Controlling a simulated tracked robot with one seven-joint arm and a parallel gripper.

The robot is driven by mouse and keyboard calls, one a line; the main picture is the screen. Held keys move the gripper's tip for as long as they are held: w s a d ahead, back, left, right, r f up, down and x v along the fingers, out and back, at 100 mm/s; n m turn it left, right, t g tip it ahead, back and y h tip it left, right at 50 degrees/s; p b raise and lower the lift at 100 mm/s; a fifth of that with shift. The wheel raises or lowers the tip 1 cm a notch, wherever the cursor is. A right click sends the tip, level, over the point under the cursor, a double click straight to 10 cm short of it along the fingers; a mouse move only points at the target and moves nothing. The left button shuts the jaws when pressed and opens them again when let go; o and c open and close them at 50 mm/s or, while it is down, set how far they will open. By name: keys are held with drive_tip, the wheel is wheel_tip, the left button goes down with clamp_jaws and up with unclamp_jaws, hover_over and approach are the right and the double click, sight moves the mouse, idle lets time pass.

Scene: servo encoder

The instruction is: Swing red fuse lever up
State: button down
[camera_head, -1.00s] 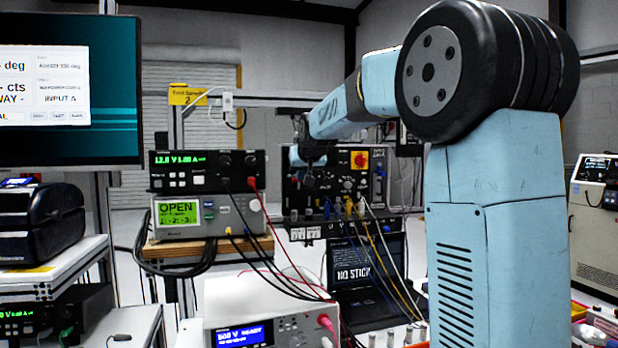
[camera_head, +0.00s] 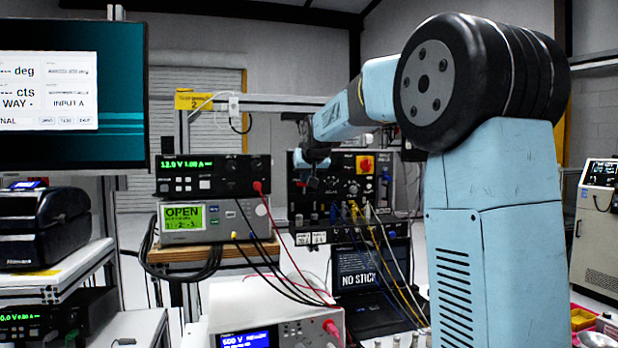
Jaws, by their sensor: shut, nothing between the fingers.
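The black control panel (camera_head: 338,197) stands in the middle, behind the bench instruments. It has a red rotary knob on a yellow plate (camera_head: 365,163) at its upper right. I cannot pick out a separate red fuse lever; my gripper and wrist cover part of the panel's upper left. My gripper (camera_head: 310,182) is small and dark in front of that upper left part, pointing down. It is shut and holds nothing. I cannot tell whether it touches the panel.
Blue, yellow and white cables (camera_head: 378,240) hang from the panel's lower sockets. Left of it stand a stacked power supply (camera_head: 212,176) and a green-display meter (camera_head: 210,220) reading OPEN. A laptop (camera_head: 372,278) sits below. A white instrument (camera_head: 275,310) stands in front.

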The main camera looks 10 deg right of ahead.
drive_tip(key=shift+r, duration=0.15)
drive_tip(key=s+r, duration=0.9)
drive_tip(key=r, duration=0.3)
drive_tip(key=s+f+g, duration=0.2)
drive_tip(key=s+f, duration=1.3)
drive_tip(key=s, duration=0.3)
drive_tip(key=s+d+f+g, duration=0.1)
drive_tip(key=s+f+g, duration=0.2)
drive_tip(key=s+f, duration=1.3)
drive_tip(key=s, duration=0.3)
drive_tip(key=shift+s+f+g, duration=0.15)
drive_tip(key=shift+s+g, duration=0.15)
